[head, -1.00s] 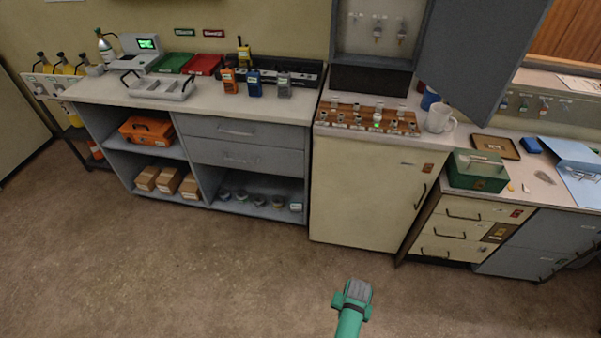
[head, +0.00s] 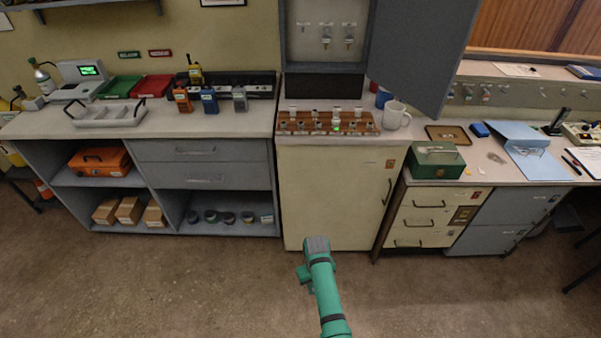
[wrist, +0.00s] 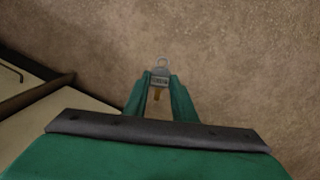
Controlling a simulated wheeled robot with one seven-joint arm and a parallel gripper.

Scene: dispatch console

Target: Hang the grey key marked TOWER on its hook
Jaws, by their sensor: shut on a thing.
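My gripper (wrist: 160,88) is shut on a key (wrist: 159,82) with a grey head, a ring at its top and a brass-coloured lower part. Its label is too small to read surely. The wrist view shows it over the brown floor. In the head view my arm is low at centre, in front of the cream cabinet; the fingers and key cannot be made out there. The open grey key cabinet (head: 288,55) is on the wall above, with a few hooks and small hanging keys (head: 326,35) inside. Hook labels are unreadable.
The cabinet's door (head: 420,55) stands open to the right. Below are a dark box (head: 325,86), a wooden rack (head: 362,124) of small items with a green light, and a white mug (head: 396,114). A green box (head: 437,160) is on the right counter. Floor in front is clear.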

